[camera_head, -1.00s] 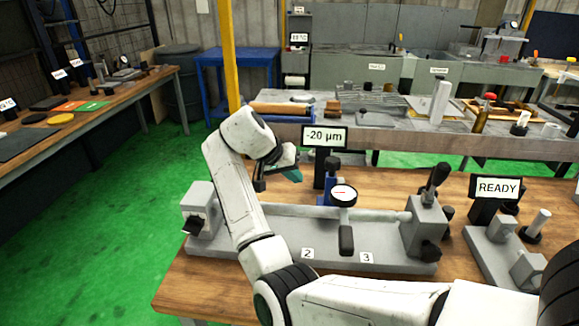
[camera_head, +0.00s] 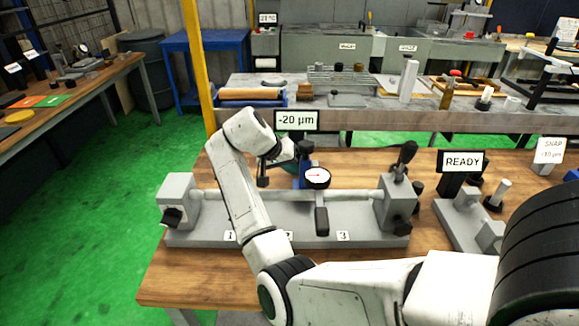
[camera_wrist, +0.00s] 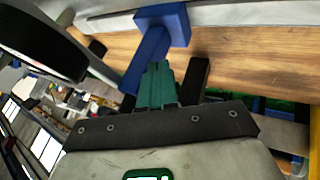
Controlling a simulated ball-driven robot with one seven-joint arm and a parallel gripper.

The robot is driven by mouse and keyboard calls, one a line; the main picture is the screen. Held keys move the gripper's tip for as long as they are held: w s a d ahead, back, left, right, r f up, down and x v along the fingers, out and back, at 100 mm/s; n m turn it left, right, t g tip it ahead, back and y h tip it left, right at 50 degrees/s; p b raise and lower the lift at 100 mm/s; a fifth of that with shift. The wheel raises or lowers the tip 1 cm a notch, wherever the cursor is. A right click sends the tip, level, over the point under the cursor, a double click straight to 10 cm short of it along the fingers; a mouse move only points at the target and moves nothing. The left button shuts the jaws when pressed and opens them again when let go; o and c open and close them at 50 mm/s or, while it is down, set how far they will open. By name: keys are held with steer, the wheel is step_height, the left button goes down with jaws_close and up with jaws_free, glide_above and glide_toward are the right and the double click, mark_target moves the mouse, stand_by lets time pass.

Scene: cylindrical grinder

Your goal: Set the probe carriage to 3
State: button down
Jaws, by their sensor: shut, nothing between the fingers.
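The probe carriage has a blue post (camera_head: 304,162), a round dial gauge (camera_head: 317,178) and a black handle (camera_head: 321,221) hanging in front. It sits on the grey grinder bed (camera_head: 195,237); its handle is between labels 2 and 3 (camera_head: 343,236), nearer 3. Label 2 is partly hidden by my arm. My gripper (camera_head: 284,167) is just left of the blue post, partly hidden behind my arm. In the wrist view its teal fingers (camera_wrist: 157,86) are shut and empty, close beside the blue post (camera_wrist: 165,28); I cannot tell whether they touch.
A display (camera_head: 297,121) reading -20 µm stands behind the carriage. A grey headstock (camera_head: 178,193) is at the left end, and a tailstock with a black lever (camera_head: 404,161) at the right. A READY sign (camera_head: 463,162) stands further right. My arm crosses the bed's front.

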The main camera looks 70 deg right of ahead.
steer(key=s+d+p, duration=0.3)
steer(key=s, duration=0.6)
steer(key=shift+d, duration=0.35)
